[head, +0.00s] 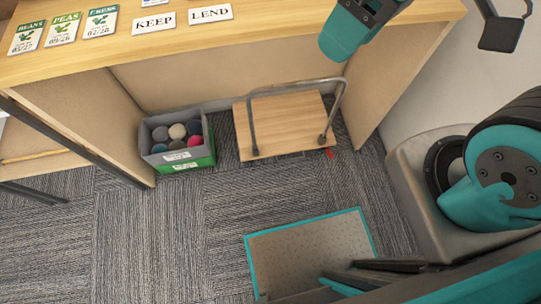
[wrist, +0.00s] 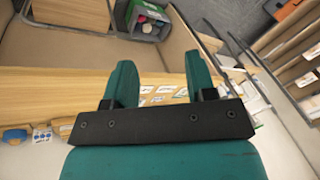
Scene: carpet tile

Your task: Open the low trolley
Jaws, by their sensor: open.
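The low trolley (head: 278,122) is a flat wooden board with a bent grey metal tube handle. It sits on the carpet under the desk, to the right of the crate. A small red tab (head: 329,153) shows at its front right corner. In the wrist view, a wooden board at the top edge (wrist: 85,12) looks like the trolley, partly cut off. My gripper (wrist: 157,65) has two teal fingers set apart with nothing between them. It is above the desktop, well away from the trolley. I cannot make out its fingertips in the head view.
A grey and green crate (head: 186,163) of coloured balls stands left of the trolley. The desk (head: 270,52) spans above both, with side panels, seed packets and KEEP (head: 154,22) and LEND (head: 210,12) cards on top.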

